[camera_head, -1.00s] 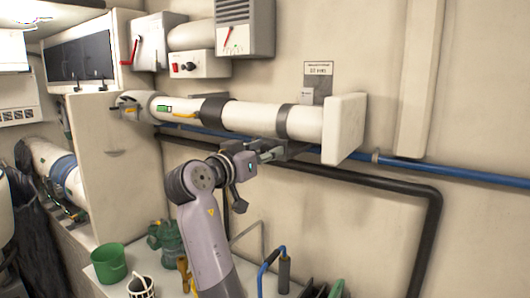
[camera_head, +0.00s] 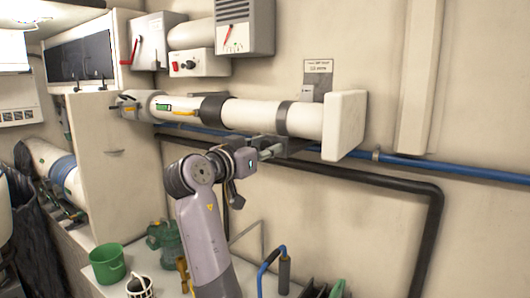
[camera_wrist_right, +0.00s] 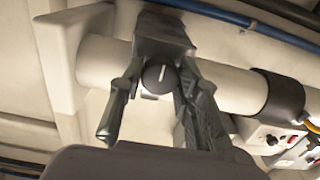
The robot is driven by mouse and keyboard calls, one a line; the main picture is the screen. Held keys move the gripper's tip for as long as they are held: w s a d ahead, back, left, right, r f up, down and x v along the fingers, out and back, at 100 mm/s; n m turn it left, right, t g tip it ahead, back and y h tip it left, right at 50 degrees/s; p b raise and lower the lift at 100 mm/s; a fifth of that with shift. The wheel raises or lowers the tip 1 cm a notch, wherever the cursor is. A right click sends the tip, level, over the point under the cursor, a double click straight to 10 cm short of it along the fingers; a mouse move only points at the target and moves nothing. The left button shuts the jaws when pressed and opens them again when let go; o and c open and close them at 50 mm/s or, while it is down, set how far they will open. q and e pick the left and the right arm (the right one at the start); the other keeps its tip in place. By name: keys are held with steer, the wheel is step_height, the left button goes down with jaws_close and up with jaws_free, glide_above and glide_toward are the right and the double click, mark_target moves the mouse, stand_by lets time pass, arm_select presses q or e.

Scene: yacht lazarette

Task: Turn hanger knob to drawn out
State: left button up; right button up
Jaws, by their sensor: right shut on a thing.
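The hanger knob (camera_wrist_right: 158,78) is a round dark knob with a white pointer line, seen in the right wrist view. The line stands nearly upright there, leaning slightly right. The knob sits on a dark hanger bracket (camera_wrist_right: 162,30) below a thick white pipe (camera_wrist_right: 225,85). My right gripper (camera_wrist_right: 157,90) has one finger on each side of the knob and is shut on it. In the head view the right gripper (camera_head: 270,152) reaches the dark bracket (camera_head: 294,145) under the pipe (camera_head: 252,115); the knob is hidden there. My left gripper is not in view.
A blue pipe (camera_head: 450,172) and a black pipe (camera_head: 340,177) run along the wall close to the gripper. A square white end block (camera_head: 344,125) closes the pipe. A green bucket (camera_head: 107,264) and a blue-handled pump (camera_head: 284,270) stand below.

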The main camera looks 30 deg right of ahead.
steer(key=o, duration=1.1)
steer(key=shift+o, duration=0.2)
steer(key=shift+a, duration=0.1)
steer(key=v, duration=0.7)
steer(key=shift+a, duration=0.2)
steer(key=shift+s, duration=0.1)
